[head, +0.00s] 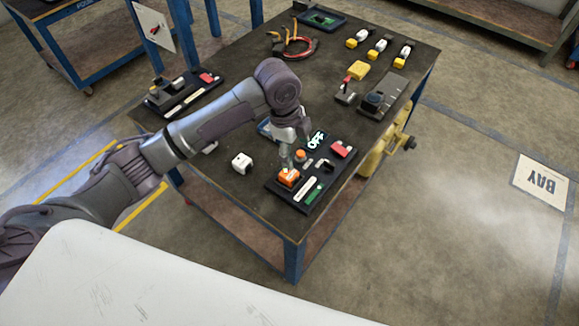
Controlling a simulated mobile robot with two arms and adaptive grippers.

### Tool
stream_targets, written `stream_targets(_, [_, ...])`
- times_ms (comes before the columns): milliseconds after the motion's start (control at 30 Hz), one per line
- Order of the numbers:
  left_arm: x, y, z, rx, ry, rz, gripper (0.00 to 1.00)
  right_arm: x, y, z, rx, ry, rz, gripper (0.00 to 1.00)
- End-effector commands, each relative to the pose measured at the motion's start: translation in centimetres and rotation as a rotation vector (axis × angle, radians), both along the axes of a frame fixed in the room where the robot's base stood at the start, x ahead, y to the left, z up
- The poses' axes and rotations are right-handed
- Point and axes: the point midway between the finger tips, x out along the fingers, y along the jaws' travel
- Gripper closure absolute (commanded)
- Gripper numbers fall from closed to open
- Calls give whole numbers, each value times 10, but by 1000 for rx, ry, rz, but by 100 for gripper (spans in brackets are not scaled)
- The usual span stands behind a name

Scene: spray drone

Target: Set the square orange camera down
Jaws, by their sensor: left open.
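The square orange camera (288,178) sits at the front left corner of a dark board (322,190) on the black-topped table. My left gripper (292,161) points down just above and behind the camera. It is open, and its fingertips are close to the camera. I cannot tell whether they touch it. The gripper hides part of the board's back left area. My right gripper is not in view.
The board also carries a lit "OFF" display (317,140), an orange knob (300,155) and a red part (341,149). A white block (242,162) stands left of the board. Another board (184,94) lies at the table's left edge. The table's front is clear.

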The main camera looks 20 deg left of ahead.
Motion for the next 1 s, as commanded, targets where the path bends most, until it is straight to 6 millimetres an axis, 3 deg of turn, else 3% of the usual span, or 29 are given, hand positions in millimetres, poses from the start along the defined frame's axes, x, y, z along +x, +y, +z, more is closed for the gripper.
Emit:
stream_targets(133, [-1,19,25,134,55,-124,25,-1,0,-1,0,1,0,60])
stream_targets(267, [-4,24,24,169,78,-159,25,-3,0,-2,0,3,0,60])
stream_targets(600, [-4,23,-38,168,78,-157,25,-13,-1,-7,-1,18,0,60])
stream_targets(1000, [-6,17,-78,168,77,-157,25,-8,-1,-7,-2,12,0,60])
